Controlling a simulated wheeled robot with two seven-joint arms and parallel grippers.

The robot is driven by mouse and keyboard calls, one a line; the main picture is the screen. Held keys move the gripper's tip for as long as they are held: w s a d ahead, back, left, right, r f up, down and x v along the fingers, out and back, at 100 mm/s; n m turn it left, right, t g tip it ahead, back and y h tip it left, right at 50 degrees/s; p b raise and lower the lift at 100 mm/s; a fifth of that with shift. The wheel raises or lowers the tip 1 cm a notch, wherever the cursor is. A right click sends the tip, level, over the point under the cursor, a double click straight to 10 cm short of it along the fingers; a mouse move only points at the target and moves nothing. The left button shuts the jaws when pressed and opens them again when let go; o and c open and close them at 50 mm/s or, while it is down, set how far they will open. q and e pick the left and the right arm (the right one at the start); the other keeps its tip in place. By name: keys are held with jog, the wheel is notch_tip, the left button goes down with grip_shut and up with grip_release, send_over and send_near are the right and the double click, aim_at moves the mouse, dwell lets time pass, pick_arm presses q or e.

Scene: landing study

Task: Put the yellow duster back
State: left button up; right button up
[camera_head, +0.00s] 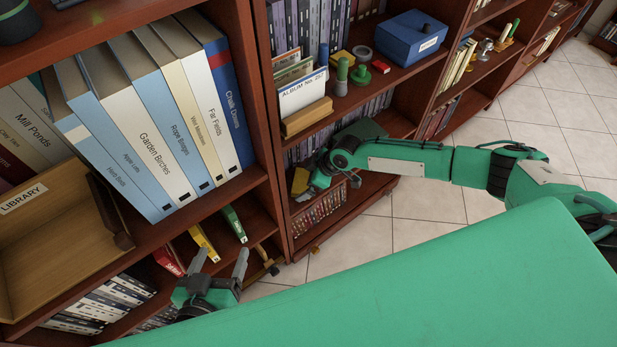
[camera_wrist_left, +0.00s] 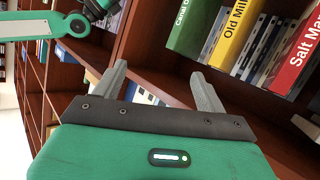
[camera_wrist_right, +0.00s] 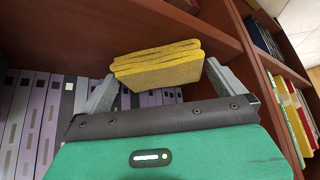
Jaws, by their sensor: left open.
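The yellow duster (camera_wrist_right: 158,64) is a folded yellow cloth between the fingertips of my right gripper (camera_wrist_right: 160,75) in the right wrist view. In the head view the duster (camera_head: 300,180) is at the tip of my right gripper (camera_head: 312,184), by the lower shelves of the middle bookcase. My left gripper (camera_head: 219,262) is open and empty in front of the near bookcase's lower shelf. In the left wrist view its fingers (camera_wrist_left: 158,80) are apart with nothing between them.
A wooden library tray (camera_head: 60,250) is at left. The tiled floor (camera_head: 400,222) is clear.

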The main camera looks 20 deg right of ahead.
jog(key=shift+r, duration=0.1)
pick_arm(q)
jog(key=a+g+p, duration=0.1)
jog(key=a+g+y+p, duration=0.1)
jog(key=a, duration=0.1)
jog(key=s+a+f+g+y, duration=0.1)
jog(key=shift+a+g+p, duration=0.35)
jog(key=shift+g+p, duration=0.05)
pick_arm(e)
jog(key=v, duration=1.2)
